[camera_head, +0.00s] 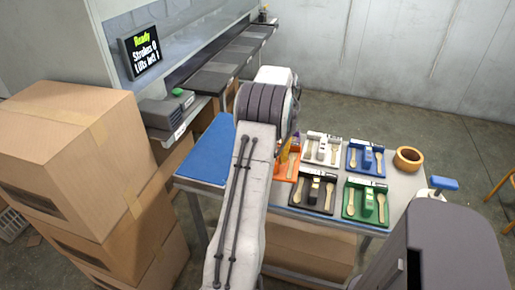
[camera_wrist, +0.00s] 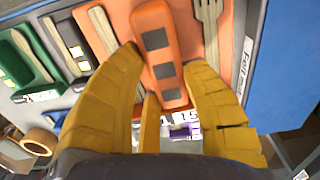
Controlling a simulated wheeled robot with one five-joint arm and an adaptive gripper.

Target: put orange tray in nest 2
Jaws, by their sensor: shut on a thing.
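The orange tray (camera_head: 284,175) is at the left end of the row of trays in the head view, partly hidden by my arm. In the wrist view the orange tray (camera_wrist: 185,32) fills the middle, with a wooden spoon and a wooden fork either side of its orange raised grip (camera_wrist: 153,22), which bears dark squares. My gripper (camera_wrist: 166,72) has its yellow fingers closed around this grip; it also shows in the head view (camera_head: 288,152). I cannot tell whether the tray is touching the table. Several dark plates (camera_head: 209,82) lie along the press ledge; their numbers are unreadable.
White (camera_head: 322,149), blue (camera_head: 366,157), black (camera_head: 313,192) and green (camera_head: 365,201) trays stand close by on the table. A round wooden ring (camera_head: 408,157) lies at right. A blue mat (camera_head: 208,152) is clear at left. Stacked cartons (camera_head: 75,150) stand beside the press. Its screen (camera_head: 140,52) reads "Ready".

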